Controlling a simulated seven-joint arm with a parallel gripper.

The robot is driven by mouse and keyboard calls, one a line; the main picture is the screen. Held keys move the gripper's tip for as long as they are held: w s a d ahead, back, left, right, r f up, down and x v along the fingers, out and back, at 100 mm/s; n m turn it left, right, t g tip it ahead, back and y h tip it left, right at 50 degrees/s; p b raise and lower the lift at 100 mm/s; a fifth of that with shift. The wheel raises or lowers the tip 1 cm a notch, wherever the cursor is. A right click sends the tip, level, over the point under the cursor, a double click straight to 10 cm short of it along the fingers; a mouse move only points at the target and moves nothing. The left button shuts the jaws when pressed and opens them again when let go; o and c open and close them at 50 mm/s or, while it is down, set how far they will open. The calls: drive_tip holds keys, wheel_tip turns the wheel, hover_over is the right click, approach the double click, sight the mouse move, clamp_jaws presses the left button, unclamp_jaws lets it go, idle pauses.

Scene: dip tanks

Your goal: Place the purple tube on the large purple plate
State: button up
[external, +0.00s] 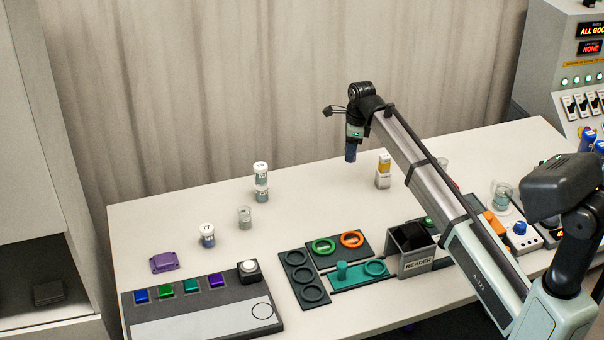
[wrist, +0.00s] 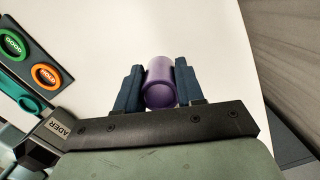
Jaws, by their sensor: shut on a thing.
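My gripper (external: 351,153) is up in the air above the back middle of the table. In the wrist view my gripper (wrist: 159,88) has its two blue fingers shut on the purple tube (wrist: 160,84), one on each side. The tube is hard to make out in the external view, hidden by the fingers. A purple plate-like piece (external: 164,262) lies on the table at the left, well apart from my gripper. It is out of the wrist view.
A panel with coloured buttons (external: 200,308) is in front of the purple piece. Several jars stand nearby, including a stacked pair (external: 261,182) and a white-capped one (external: 207,235). Dark ring trays (external: 305,280) and a reader box (external: 412,250) are at front centre.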

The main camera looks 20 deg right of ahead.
drive_tip(key=s+a+n, duration=0.2)
drive_tip(key=s+a, duration=0.2)
drive_tip(key=a, duration=0.9)
drive_tip(key=s+a+n, duration=0.2)
drive_tip(key=s+a, duration=0.1)
drive_tip(key=a, duration=1.1)
drive_tip(key=r+n, duration=0.2)
drive_tip(key=n, duration=0.1)
hover_over(161, 260)
drive_tip(key=shift+g, duration=0.4)
drive_tip(key=shift+w+d+f, duration=0.1)
drive_tip(key=shift+f, duration=2.25)
drive_tip(key=shift+w+d+f, duration=0.1)
drive_tip(key=shift+f, duration=2.25)
drive_tip(key=shift+f, duration=0.15)
drive_tip(key=o, duration=1.1)
drive_tip(key=shift+c, duration=0.2)
